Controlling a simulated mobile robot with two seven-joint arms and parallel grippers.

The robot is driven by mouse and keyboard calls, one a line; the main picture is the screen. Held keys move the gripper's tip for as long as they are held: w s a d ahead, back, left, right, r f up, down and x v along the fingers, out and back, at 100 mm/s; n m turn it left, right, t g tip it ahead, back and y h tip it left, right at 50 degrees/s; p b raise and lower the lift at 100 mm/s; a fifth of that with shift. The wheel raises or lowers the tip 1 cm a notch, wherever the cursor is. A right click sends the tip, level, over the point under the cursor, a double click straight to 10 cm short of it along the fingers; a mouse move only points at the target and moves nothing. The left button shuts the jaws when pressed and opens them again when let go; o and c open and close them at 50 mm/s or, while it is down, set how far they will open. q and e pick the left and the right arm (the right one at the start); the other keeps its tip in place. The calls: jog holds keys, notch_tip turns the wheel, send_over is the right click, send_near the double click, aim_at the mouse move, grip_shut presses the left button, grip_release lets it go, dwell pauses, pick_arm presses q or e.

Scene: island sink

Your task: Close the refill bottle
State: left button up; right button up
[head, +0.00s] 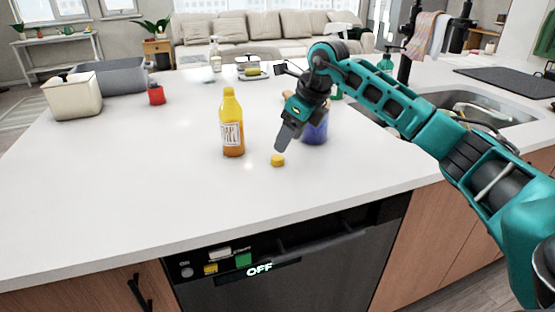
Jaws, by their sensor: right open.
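A yellow-orange bottle (232,126) with a white label stands upright on the white island counter. Its narrow neck points up, and I cannot tell whether its top is covered. A small yellow cap (278,160) lies on the counter to the right of the bottle, nearer the front edge. My right gripper (284,144) points down just above the cap, open, its fingers seen nearly edge-on. I cannot tell whether the fingertips touch the cap. My left gripper is not in view.
A blue container (315,128) stands right behind my right gripper, partly hidden by it. The sink (468,106) is at right. The counter's front left is clear.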

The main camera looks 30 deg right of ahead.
aim_at(279, 158)
jog(key=x, duration=0.5)
jog(key=shift+s+a+f, duration=0.15)
jog(key=shift+s+a, duration=0.05)
jog(key=shift+a, duration=0.15)
jog(key=shift+c, duration=0.3)
jog(key=c, duration=1)
